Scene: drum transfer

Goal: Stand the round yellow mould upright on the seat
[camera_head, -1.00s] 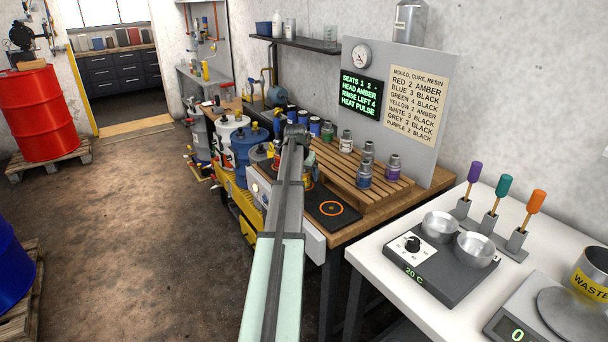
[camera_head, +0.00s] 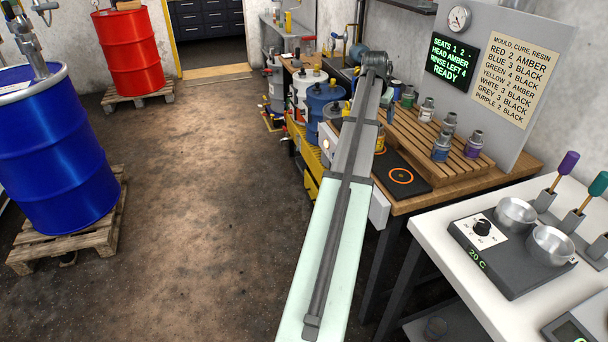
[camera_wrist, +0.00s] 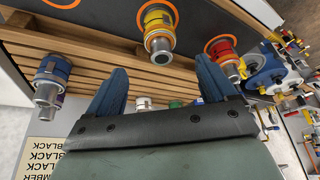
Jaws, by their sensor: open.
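The round yellow mould (camera_wrist: 157,28) shows in the wrist view, its metal neck towards the camera. It appears upright, with an orange ring around it on a dark plate. My gripper (camera_wrist: 161,76) is open, with its two blue fingers apart and nothing between them. The yellow mould lies beyond the fingertips, roughly in line with the gap. A red mould (camera_wrist: 221,52) stands in another orange ring to its right. In the head view my arm hides most of this area; one orange-ringed seat (camera_head: 401,175) there is empty.
A slatted wooden rack (camera_head: 432,140) carries several moulds, including a blue one (camera_wrist: 51,76). A status screen (camera_head: 452,63) reads READY at the bottom. A white table (camera_head: 440,235) with a grey heater stands at right. Blue (camera_head: 55,150) and red (camera_head: 127,52) drums stand on pallets at left.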

